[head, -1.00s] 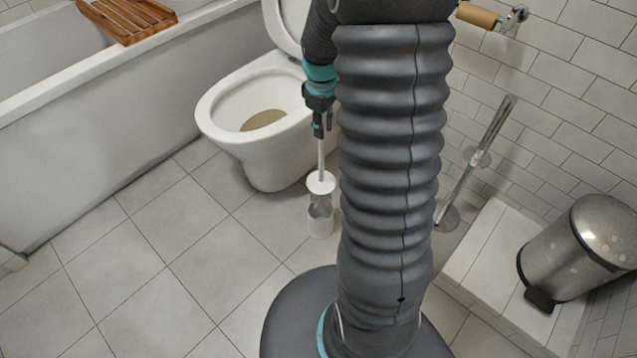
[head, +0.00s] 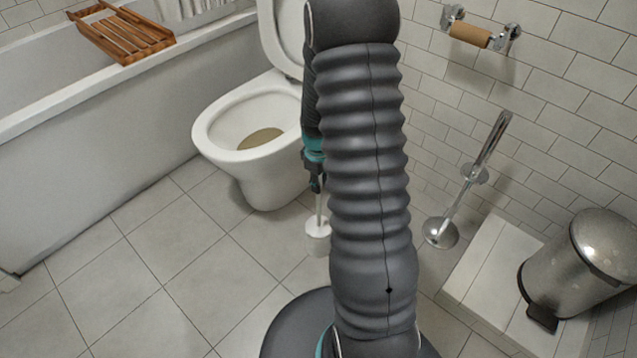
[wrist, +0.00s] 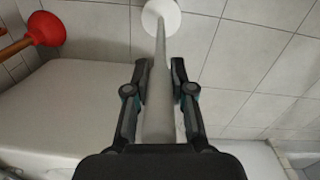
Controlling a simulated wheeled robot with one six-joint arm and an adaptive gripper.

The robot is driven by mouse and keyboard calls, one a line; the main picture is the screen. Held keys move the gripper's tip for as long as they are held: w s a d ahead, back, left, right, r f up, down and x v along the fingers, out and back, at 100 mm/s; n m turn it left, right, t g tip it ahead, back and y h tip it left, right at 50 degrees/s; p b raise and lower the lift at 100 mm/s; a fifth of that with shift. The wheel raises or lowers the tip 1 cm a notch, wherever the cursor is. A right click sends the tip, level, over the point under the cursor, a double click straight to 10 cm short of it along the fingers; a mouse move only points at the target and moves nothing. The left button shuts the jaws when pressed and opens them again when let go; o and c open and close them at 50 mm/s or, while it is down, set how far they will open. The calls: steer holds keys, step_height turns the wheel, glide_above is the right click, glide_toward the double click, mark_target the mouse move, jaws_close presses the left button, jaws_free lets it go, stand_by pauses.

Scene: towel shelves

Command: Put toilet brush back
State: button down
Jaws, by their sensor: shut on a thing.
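The toilet brush has a long grey handle, seen in the wrist view (wrist: 159,95) running between my fingers. My gripper (wrist: 160,82) is shut on it. In the head view my gripper (head: 316,182) hangs beside the toilet, mostly behind my arm, with the thin handle (head: 319,205) pointing down below it. A white round cup-like piece (head: 318,238) is at the handle's lower end, close to the floor. The white disc shows at the far end in the wrist view (wrist: 161,16). The brush head is hidden, and I cannot tell whether the cup rests on the floor.
The toilet (head: 260,140) stands left of my gripper, beside the bathtub (head: 90,170). A metal stand (head: 468,185), paper roll holder (head: 470,34) and pedal bin (head: 580,265) are right. A red plunger (wrist: 45,28) shows in the wrist view. Floor tiles at front left are clear.

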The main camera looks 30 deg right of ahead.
steer(key=shift+f+b, duration=0.35)
steer(key=shift+f, duration=0.15)
steer(key=c, duration=1)
jaws_free()
steer(key=shift+r, duration=0.1)
step_height(320, 180, up, 13)
steer(key=shift+a+f+p, duration=0.15)
steer(key=shift+f+p, duration=0.05)
steer(key=shift+p, duration=0.5)
steer(key=s+a+r+m+t, duration=0.2)
steer(key=s+a+r+m, duration=0.1)
steer(key=s+a+r, duration=0.4)
steer(key=s+a+r+m+t, duration=0.2)
steer(key=s+a+r, duration=0.5)
steer(key=s+r, duration=0.6)
steer(key=shift+s+a+r+m+t, duration=0.15)
steer(key=shift+s+a+m+t, duration=0.2)
steer(key=shift+t, duration=0.45)
